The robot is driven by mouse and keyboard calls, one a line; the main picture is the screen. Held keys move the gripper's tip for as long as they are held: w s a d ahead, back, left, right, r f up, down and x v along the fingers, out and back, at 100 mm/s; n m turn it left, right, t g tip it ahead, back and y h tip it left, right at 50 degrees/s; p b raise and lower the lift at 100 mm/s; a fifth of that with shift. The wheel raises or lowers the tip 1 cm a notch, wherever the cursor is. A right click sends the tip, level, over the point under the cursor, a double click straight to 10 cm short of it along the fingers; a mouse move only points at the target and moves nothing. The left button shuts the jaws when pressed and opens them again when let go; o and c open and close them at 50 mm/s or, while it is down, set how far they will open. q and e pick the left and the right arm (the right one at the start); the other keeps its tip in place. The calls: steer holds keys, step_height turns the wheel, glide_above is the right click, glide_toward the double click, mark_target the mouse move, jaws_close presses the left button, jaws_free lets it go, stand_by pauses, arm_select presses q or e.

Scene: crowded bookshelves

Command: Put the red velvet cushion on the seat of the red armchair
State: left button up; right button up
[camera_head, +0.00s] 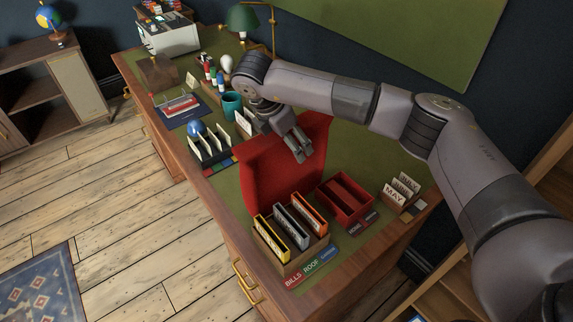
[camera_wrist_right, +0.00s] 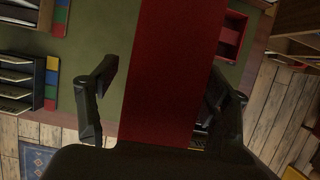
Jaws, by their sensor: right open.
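The red velvet cushion (camera_head: 272,172) is on the green-topped desk in the head view, among the file holders. My right gripper (camera_head: 301,148) is over its upper right part, with the fingers pointing down. In the right wrist view the cushion (camera_wrist_right: 170,50) shows as a red band running between the two spread fingers of my right gripper (camera_wrist_right: 162,72). The jaws are open; I cannot tell whether a finger touches the cushion. The red armchair is in neither view. My left gripper is not in view.
File boxes (camera_head: 290,258) stand close in front of the cushion, with a red tray (camera_head: 345,222) to their right. A black rack (camera_head: 209,160) and teal cup (camera_head: 231,104) stand left of the cushion. The wooden floor (camera_head: 140,215) left of the desk is largely clear.

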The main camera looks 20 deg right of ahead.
steer(key=shift+d+f, duration=0.15)
steer(key=shift+f, duration=0.25)
steer(key=shift+f+b, duration=0.2)
steer(key=shift+b, duration=0.3)
steer(key=shift+c, duration=0.6)
jaws_close()
stand_by(0.7)
